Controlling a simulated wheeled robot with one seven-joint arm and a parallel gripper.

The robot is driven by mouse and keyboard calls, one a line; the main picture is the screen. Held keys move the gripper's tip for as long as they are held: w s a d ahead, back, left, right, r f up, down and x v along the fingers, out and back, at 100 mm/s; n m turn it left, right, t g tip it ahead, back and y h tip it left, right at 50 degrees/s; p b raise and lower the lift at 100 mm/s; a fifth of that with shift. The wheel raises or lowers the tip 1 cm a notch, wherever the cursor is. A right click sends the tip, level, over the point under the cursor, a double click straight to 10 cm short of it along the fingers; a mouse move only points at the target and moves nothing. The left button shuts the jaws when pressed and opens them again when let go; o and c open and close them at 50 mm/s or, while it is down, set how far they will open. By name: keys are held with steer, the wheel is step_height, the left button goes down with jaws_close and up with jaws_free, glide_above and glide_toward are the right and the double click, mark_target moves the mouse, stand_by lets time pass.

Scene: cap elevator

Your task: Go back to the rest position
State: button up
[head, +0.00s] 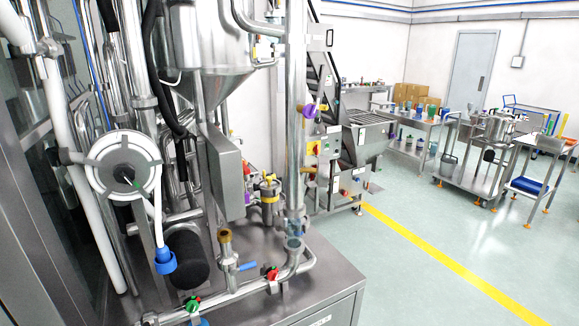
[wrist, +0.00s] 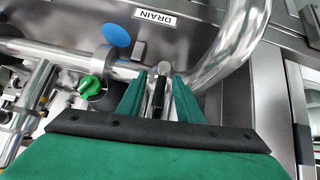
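My gripper (wrist: 158,92) shows in the wrist view with a green body and two green fingers set apart. Its fingers point toward steel pipework below a "DRAIN" label (wrist: 156,18). A narrow dark and metal piece (wrist: 159,96) shows in the gap between the fingers; I cannot tell whether they touch it. A green valve knob (wrist: 90,87) is just left of the fingers. I do not make out my gripper in the head view.
In the head view a steel machine with pipes, a red knob (head: 271,272) and a green knob (head: 192,303) fills the left. A hose reel (head: 124,172) hangs there. A conveyor machine (head: 345,150) and trolleys (head: 490,160) stand farther right. The floor (head: 410,235) is clear around the yellow line.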

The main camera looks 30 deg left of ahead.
steer(key=w+d+f+m+t+y, duration=0.1)
steer(key=w+d+f+m, duration=0.1)
steer(key=d+f, duration=0.35)
steer(key=w+d+f+m+t, duration=0.1)
steer(key=w+d+f+m, duration=0.15)
steer(key=d, duration=0.55)
steer(key=s+d+f+m+t+h, duration=0.1)
steer(key=d+f+m+t, duration=0.1)
steer(key=d, duration=0.7)
steer(key=d+f+m+t+h, duration=0.1)
steer(key=d+f+m+t, duration=0.15)
steer(key=d, duration=0.55)
steer(key=s+d+r+m+t+h, duration=0.1)
steer(key=s+d+r+h, duration=0.1)
steer(key=s+d, duration=0.3)
steer(key=s+d+r+m+t+h, duration=0.1)
steer(key=s+d, duration=0.4)
steer(key=d, duration=0.7)
steer(key=s+d+r+m+t+h, duration=0.1)
steer(key=s+d+r+h, duration=0.3)
steer(key=d, duration=0.5)
steer(key=shift+s+r+m+t, duration=0.35)
steer(key=shift+s+r, duration=0.15)
steer(key=shift+s, duration=0.5)
